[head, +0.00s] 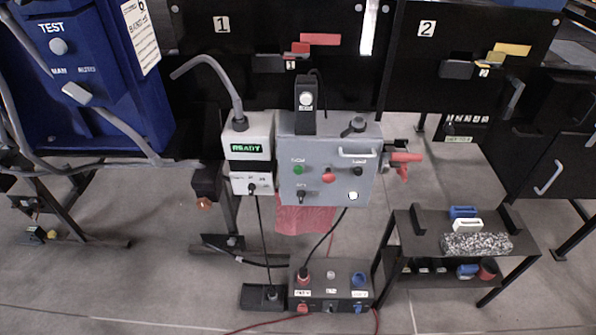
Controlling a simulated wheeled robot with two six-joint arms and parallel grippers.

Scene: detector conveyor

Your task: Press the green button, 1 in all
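The green button (298,170) is on the upper left of the front of a grey control box (339,193), under a small label. A red button (328,177) is to its right and slightly lower. A black knob (358,171) is farther right, another black knob (301,196) is below the green button, and a white round button (352,196) is at the lower right. Nothing covers the green button. Whether it is pressed in cannot be made out. Neither of my grippers shows in the head view.
A white unit with a green READY display (246,149) adjoins the box on the left. A blue cabinet (110,75) stands at far left. A black socket box (330,290) is on the floor below. A dark shelf (410,235) stands at right. Cables hang below the box.

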